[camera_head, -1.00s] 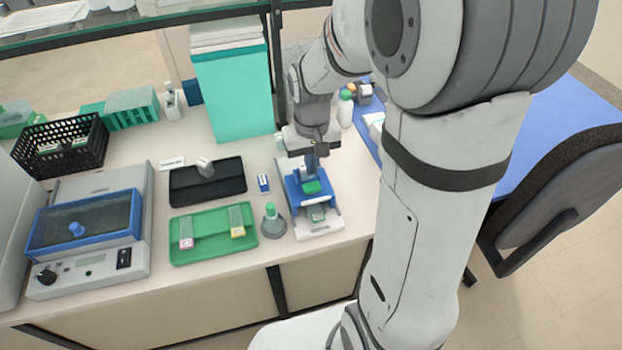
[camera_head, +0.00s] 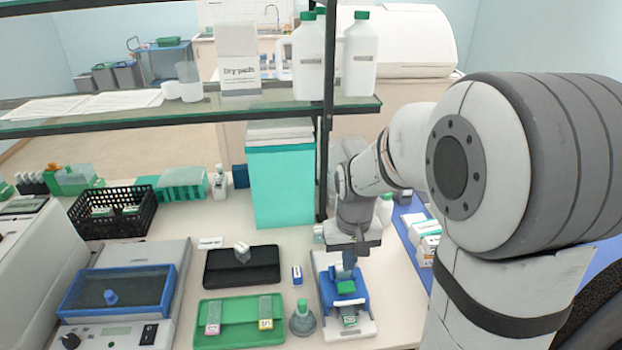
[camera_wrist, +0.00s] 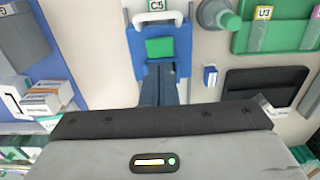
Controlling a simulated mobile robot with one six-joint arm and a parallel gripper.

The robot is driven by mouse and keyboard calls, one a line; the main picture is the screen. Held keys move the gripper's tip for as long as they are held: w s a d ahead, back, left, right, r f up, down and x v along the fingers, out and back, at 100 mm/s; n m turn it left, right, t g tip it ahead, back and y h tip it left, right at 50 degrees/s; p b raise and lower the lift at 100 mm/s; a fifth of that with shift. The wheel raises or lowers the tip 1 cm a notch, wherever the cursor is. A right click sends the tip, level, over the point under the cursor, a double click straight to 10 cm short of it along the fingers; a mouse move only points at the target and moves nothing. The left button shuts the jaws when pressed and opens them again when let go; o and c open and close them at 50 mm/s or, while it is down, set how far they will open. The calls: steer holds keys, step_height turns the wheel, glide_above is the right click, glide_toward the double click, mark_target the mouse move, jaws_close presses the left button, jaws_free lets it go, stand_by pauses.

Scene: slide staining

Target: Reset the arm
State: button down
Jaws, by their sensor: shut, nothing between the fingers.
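My gripper (camera_head: 348,265) is shut and empty. It points down above a blue-and-white stand (camera_head: 366,328) with a green block (camera_head: 346,287) on it. In the wrist view, my gripper's two dark fingers (camera_wrist: 159,72) are together, their tips close to the green block (camera_wrist: 160,47) on the blue stand (camera_wrist: 180,33). I cannot tell whether the tips touch it. A "C5" label (camera_wrist: 156,5) shows at the stand's end. My arm rises from the stand toward the right side of the head view.
A green tray (camera_head: 239,309) with two slides, a black tray (camera_head: 241,280) and a flask (camera_head: 302,320) are left of the stand. A teal box (camera_head: 281,185) and shelf post (camera_head: 325,150) stand behind.

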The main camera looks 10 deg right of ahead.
steer(key=s+r+t, duration=0.3)
steer(key=s+r, duration=0.6)
steer(key=s, duration=0.4)
steer(key=shift+s+d+r, duration=0.15)
steer(key=shift+s+r, duration=0.2)
steer(key=shift+s, duration=0.05)
